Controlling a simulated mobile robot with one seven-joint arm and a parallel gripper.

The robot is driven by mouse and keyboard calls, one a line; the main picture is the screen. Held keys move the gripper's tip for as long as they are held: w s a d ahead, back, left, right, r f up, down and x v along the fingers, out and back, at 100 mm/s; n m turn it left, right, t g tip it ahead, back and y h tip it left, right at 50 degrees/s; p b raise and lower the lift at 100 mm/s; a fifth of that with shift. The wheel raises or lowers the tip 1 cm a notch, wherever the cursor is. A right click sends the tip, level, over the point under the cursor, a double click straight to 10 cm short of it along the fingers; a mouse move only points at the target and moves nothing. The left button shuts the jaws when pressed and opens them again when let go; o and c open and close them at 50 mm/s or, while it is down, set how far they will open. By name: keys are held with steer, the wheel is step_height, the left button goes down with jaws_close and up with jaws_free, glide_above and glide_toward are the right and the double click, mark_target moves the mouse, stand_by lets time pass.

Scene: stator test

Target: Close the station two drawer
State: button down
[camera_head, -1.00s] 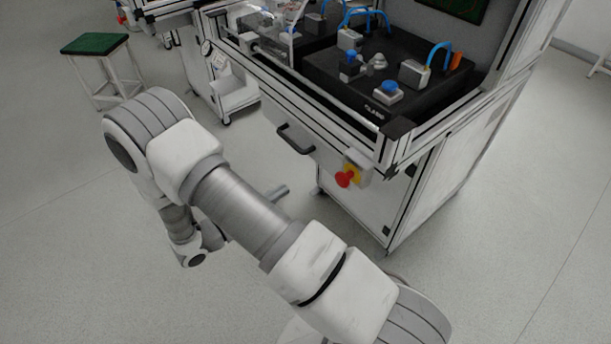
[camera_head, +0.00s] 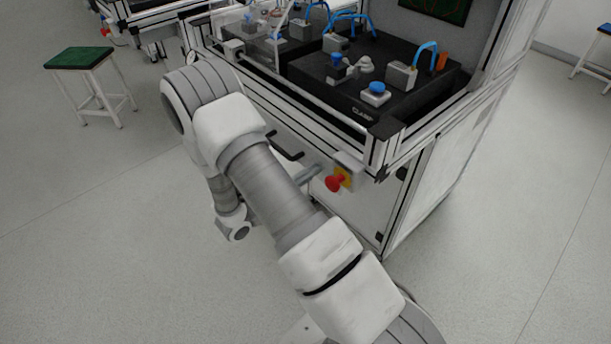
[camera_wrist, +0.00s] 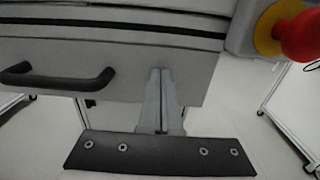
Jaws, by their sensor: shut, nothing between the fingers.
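The station drawer has a pale front (camera_wrist: 130,66) with a black bar handle (camera_wrist: 57,77) in the wrist view. In the head view the handle (camera_head: 285,148) shows just past my arm, which hides much of the front. I cannot tell how far the drawer stands out. My gripper (camera_wrist: 160,71) is shut and empty, its fingertips in front of the lower drawer front, right of the handle. Whether they touch it is unclear. In the head view my gripper (camera_head: 313,172) shows partly, between the handle and the emergency stop.
A red emergency stop (camera_head: 335,183) on a yellow base juts out right of the drawer, and also shows in the wrist view (camera_wrist: 300,36). A black fixture plate (camera_head: 420,95) lies on the station top. A green-topped stool (camera_head: 78,58) stands left.

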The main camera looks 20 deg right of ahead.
mark_target(324, 163)
steer(key=x, duration=0.4)
steer(key=shift+d, duration=0.15)
steer(key=shift+w+d+r, duration=0.1)
steer(key=shift+d, duration=0.1)
steer(key=shift+a, duration=0.6)
steer(key=p+v, duration=0.2)
steer(key=v, duration=1.1)
steer(key=shift+s+a, duration=0.2)
steer(key=shift+s, duration=0.05)
